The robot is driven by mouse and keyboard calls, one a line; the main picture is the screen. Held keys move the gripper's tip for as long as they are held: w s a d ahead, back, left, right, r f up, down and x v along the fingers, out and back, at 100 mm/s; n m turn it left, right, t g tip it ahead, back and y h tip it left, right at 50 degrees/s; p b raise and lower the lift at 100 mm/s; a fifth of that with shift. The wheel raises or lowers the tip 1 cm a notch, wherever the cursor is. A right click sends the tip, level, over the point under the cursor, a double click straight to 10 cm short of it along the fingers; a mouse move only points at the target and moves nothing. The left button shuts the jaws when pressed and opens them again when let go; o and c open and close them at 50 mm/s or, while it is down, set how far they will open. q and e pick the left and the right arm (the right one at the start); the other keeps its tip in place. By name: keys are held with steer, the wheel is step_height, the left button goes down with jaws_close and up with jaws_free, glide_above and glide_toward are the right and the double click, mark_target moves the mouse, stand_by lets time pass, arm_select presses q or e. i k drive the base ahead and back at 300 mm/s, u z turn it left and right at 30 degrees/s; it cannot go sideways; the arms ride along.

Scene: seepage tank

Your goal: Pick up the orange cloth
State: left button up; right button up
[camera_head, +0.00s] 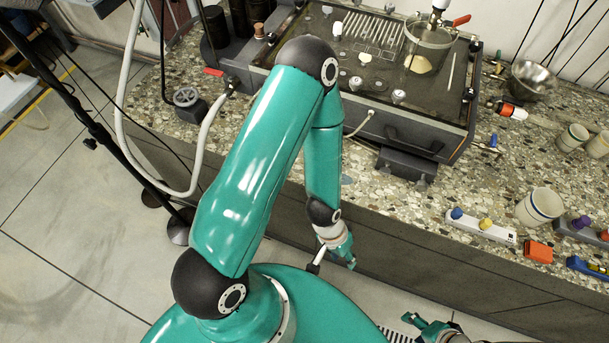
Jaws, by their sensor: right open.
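A small orange block-like piece, which looks like the folded orange cloth (539,251), lies on the speckled counter at the right, near the front edge. My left gripper (336,262) hangs in front of the counter's front face, below the counter top and well to the left of the cloth. Its fingers are small and partly overlap, so I cannot tell whether they are open. My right gripper (422,326) is at the bottom edge of the view, open, below and left of the cloth. Nothing shows between its fingers. Its arm is mostly out of view.
The seepage tank (390,70) stands at the back. A metal bowl (531,80) is at the back right.

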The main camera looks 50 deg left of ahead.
mark_target(534, 250)
steer(key=z, duration=1.3)
steer(key=k, duration=1.25)
steer(key=z, duration=0.75)
steer(key=i, duration=2.3)
steer(key=u, duration=1.2)
steer(key=i, duration=0.85)
steer(key=u, duration=0.65)
